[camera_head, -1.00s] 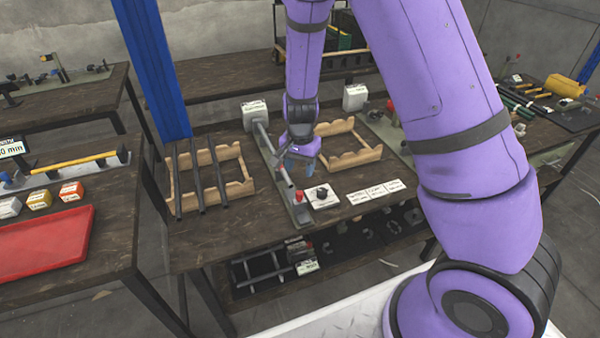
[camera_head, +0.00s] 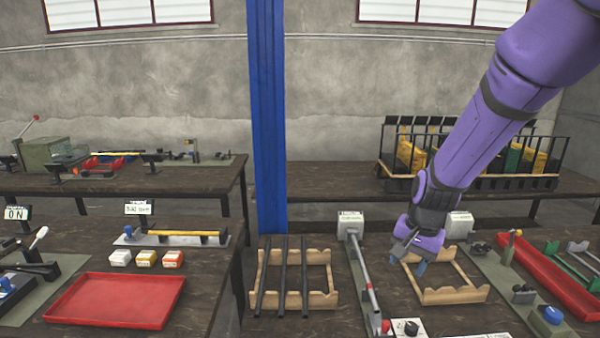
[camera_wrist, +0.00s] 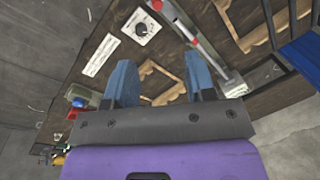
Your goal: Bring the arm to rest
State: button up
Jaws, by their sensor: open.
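My purple arm (camera_head: 470,130) reaches in from the upper right of the head view and bends down over the middle bench. My gripper (camera_head: 413,260) hangs above the right-hand wooden frame (camera_head: 470,293). In the wrist view my gripper (camera_wrist: 158,85) shows two blue fingers spread apart with nothing between them. Beyond the fingers the wrist view shows part of the wooden frame (camera_wrist: 150,70) and a white plate with a black knob (camera_wrist: 142,27). My gripper appears clear of the bench top.
A left wooden frame (camera_head: 324,299) carries dark bars (camera_head: 282,285). A press rail (camera_head: 366,283) runs between the frames. A blue post (camera_head: 266,120) stands behind. Red trays lie left (camera_head: 115,300) and right (camera_head: 560,283). A black rack (camera_head: 480,183) stands on the back bench.

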jog(key=s+d+r+n+t, duration=0.1)
jog(key=s+d+r+n, duration=0.1)
jog(key=s+r, duration=0.45)
jog(key=s+d+r+n+t, duration=0.15)
jog(key=s+r, duration=0.25)
jog(key=r, duration=0.5)
jog(key=s+d+r+n+t, duration=0.1)
jog(key=s+r, duration=0.2)
jog(key=s, duration=0.4)
jog(key=s+d+r+n+h, duration=0.1)
jog(key=s+r+n, duration=0.1)
jog(key=s, duration=0.4)
jog(key=shift+s+d+r+t, duration=0.35)
jog(key=shift+r, duration=0.2)
jog(key=shift+w, duration=0.1)
